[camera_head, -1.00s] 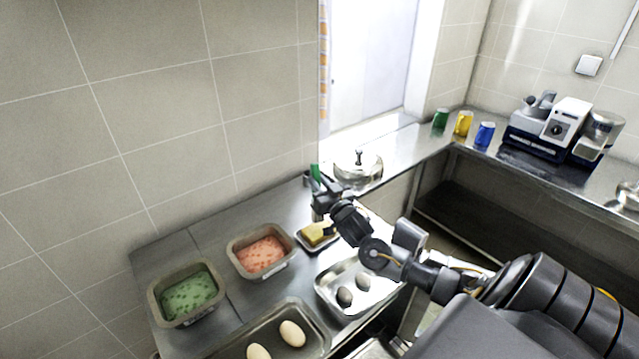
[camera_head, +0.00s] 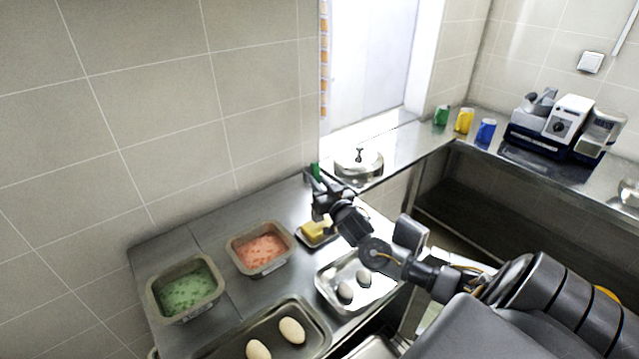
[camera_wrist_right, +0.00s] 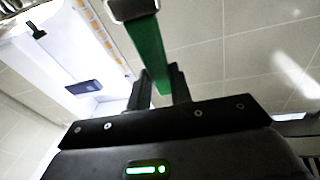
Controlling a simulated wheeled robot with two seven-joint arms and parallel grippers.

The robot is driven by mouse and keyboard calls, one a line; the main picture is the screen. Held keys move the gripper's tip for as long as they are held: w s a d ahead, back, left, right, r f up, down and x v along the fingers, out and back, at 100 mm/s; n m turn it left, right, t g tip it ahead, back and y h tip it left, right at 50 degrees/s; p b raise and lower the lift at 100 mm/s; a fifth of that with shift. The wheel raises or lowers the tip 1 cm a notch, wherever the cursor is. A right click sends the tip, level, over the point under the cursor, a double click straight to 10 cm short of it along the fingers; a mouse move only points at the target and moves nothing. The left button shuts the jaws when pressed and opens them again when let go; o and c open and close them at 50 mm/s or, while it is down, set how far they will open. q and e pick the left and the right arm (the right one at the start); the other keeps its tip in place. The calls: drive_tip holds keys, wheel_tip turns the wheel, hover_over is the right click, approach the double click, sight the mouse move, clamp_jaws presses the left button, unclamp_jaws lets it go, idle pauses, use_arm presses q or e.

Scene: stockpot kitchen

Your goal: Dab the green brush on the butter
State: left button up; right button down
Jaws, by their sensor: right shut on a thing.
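My right gripper (camera_head: 319,188) is shut on the green brush (camera_head: 315,169). In the right wrist view the brush's green handle (camera_wrist_right: 149,45) runs up from between the fingers (camera_wrist_right: 160,85) to a metal collar at the top edge; the bristles are out of that view. The yellow butter (camera_head: 314,228) lies on a small tray (camera_head: 303,240) on the steel counter. In the head view, the gripper is above and just behind the butter. Its underside hides the brush's lower end, so I cannot tell whether brush and butter touch. My left gripper is not in view.
Left of the butter are a tub of pink food (camera_head: 237,262) and a tub of green food (camera_head: 160,305). A tray with two dark eggs (camera_head: 326,292) and a tray with two pale eggs (camera_head: 318,347) stand in front. A lidded pot (camera_head: 358,170) is behind.

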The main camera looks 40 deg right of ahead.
drive_tip(key=shift+f+b, duration=0.4)
drive_tip(key=shift+f, duration=0.25)
idle(0.8)
wheel_tip(320, 180, up, 7)
drive_tip(key=p, duration=0.6)
drive_tip(key=shift+p, duration=0.35)
idle(0.6)
